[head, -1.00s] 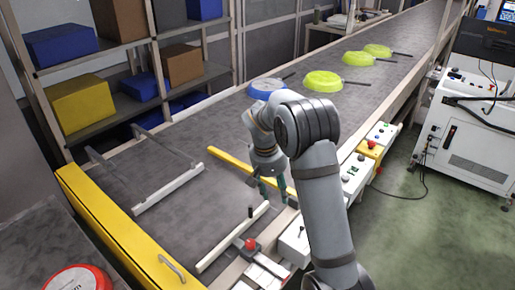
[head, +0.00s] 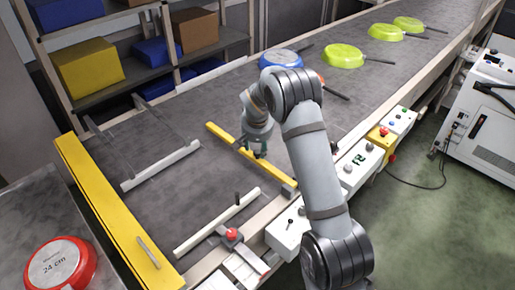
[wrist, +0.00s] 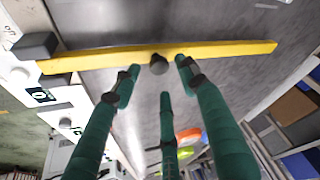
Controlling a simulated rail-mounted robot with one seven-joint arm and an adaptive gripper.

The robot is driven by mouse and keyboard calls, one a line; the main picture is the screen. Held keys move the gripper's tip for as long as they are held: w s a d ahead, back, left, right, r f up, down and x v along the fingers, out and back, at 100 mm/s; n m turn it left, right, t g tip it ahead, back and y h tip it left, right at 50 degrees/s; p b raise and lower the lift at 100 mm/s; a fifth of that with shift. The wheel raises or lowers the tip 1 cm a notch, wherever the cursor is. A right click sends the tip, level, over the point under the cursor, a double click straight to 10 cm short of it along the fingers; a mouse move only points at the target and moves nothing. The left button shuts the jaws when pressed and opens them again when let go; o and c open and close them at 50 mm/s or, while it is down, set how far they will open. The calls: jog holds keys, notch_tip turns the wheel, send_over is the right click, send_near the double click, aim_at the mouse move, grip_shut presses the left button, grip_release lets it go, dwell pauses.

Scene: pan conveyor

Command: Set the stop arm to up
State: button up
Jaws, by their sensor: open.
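The stop arm is a yellow bar (head: 222,132) lying low across the conveyor, with its near end at the conveyor's right edge. In the wrist view the bar (wrist: 220,52) spans the picture, and a dark round knob (wrist: 158,64) stands at its middle. My gripper (head: 258,152) is over the middle of the bar in the head view. In the wrist view its green fingers (wrist: 160,85) are spread apart, with the knob just beyond and between the two upper fingertips. I cannot tell whether they touch it. The knob is hidden in the head view.
A blue pan (head: 281,58) and several lime pans (head: 345,55) lie farther up the belt. White guide rails (head: 160,167) and a yellow end beam (head: 110,210) are at the near end. Control boxes (head: 360,163) line the right edge. A red pan (head: 62,268) is at lower left.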

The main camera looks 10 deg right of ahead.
aim_at(257, 151)
jog(key=shift+x, duration=1.7)
jog(key=shift+c, duration=0.4)
grip_shut()
jog(key=shift+a+r, duration=0.1)
